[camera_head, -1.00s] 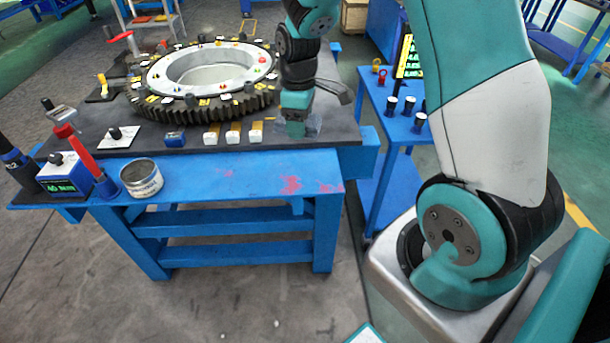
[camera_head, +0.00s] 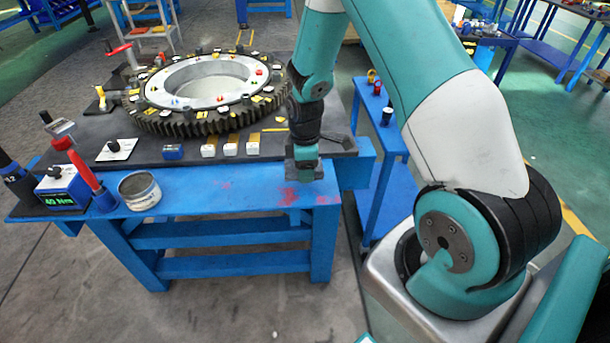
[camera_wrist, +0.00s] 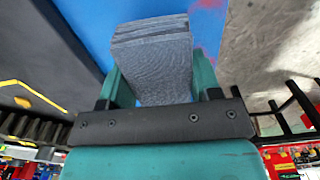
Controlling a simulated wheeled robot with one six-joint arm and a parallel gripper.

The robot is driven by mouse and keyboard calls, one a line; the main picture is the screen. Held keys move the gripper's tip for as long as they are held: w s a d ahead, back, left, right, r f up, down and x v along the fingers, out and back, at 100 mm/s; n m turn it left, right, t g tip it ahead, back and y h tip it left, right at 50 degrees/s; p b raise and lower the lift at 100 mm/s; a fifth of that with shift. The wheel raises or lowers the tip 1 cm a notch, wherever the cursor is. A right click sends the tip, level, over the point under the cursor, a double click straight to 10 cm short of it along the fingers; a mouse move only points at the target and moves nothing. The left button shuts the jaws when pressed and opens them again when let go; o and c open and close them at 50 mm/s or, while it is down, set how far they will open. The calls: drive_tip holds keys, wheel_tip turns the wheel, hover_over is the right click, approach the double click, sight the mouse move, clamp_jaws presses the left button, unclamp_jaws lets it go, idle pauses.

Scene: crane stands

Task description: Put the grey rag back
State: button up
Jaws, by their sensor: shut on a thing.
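The grey rag (camera_wrist: 155,60) shows in the wrist view as a folded, layered grey block between the two green fingers. My gripper (camera_wrist: 160,80) is shut on it. In the head view my gripper (camera_head: 306,172) points down over the blue front strip of the workbench (camera_head: 240,192), near its right end. In the wrist view, blue bench surface with red paint marks lies beyond the rag. I cannot tell whether the rag touches the bench.
A large toothed ring (camera_head: 215,92) covers much of the dark bench top. Small white blocks (camera_head: 230,148) and a blue block (camera_head: 172,152) line its front. A tin (camera_head: 139,190), a red-handled tool (camera_head: 88,172) and a blue meter (camera_head: 62,188) stand at left. A blue side table (camera_head: 378,130) is at right.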

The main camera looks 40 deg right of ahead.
drive_tip(key=shift+f+p, duration=0.3)
drive_tip(key=shift+f, duration=1.7)
drive_tip(key=shift+f, duration=0.2)
drive_tip(key=o, duration=1)
drive_tip(key=shift+o, duration=0.2)
drive_tip(key=shift+r, duration=0.1)
